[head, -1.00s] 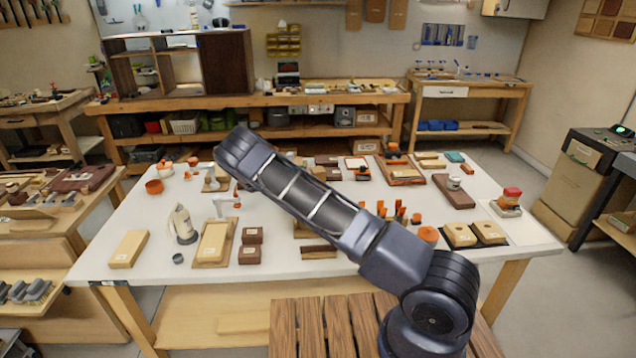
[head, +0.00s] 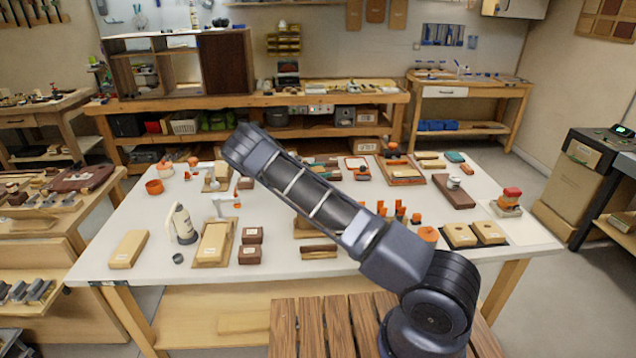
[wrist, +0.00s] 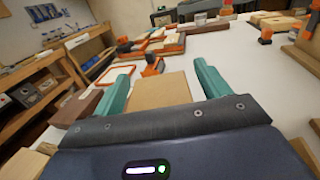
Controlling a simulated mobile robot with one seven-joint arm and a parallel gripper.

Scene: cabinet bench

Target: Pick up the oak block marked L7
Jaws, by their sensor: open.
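My gripper (wrist: 162,68) is open in the wrist view, its two teal fingers spread apart. A plain tan wooden block (wrist: 160,91) shows between and beyond the fingers; I cannot tell whether they touch it, and I see no readable mark on it. In the head view my arm hides the gripper. Pale wooden blocks there include one at the table's left front (head: 129,249) and one on a wooden board (head: 214,241). Labels are too small to read, so I cannot tell which block is L7.
A dark brown block (wrist: 76,107) lies left of the gripper in the wrist view. Bare tabletop shows at the left front.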

